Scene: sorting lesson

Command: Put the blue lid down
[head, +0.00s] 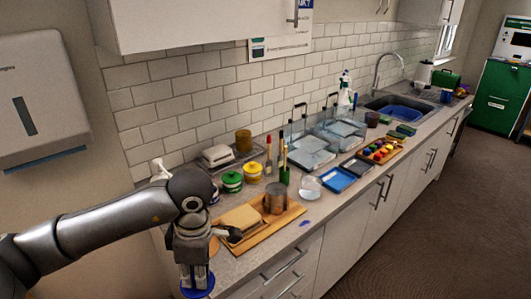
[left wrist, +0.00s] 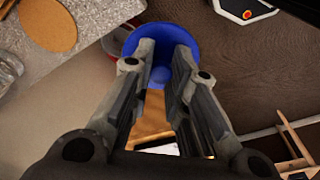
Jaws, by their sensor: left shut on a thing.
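The blue lid (head: 198,286) shows as a round disc at the bottom of the head view, below my left gripper (head: 195,262). In the left wrist view the blue lid (left wrist: 150,38) lies at the tips of my left gripper (left wrist: 160,70). The fingers are shut on its small blue knob (left wrist: 160,77). The lid hangs near the counter's front left end; its height above what lies below is hard to tell. Part of the lid is hidden by the fingers. My right gripper is in neither view.
Right of the gripper, a wooden board (head: 262,235) bears a pale block (head: 241,217) and a grey-brown can (head: 275,198). Green (head: 232,182) and yellow (head: 253,172) lidded pots stand behind. A round cork mat (left wrist: 48,25) lies on the counter. Brown floor (left wrist: 230,70) shows beside the lid.

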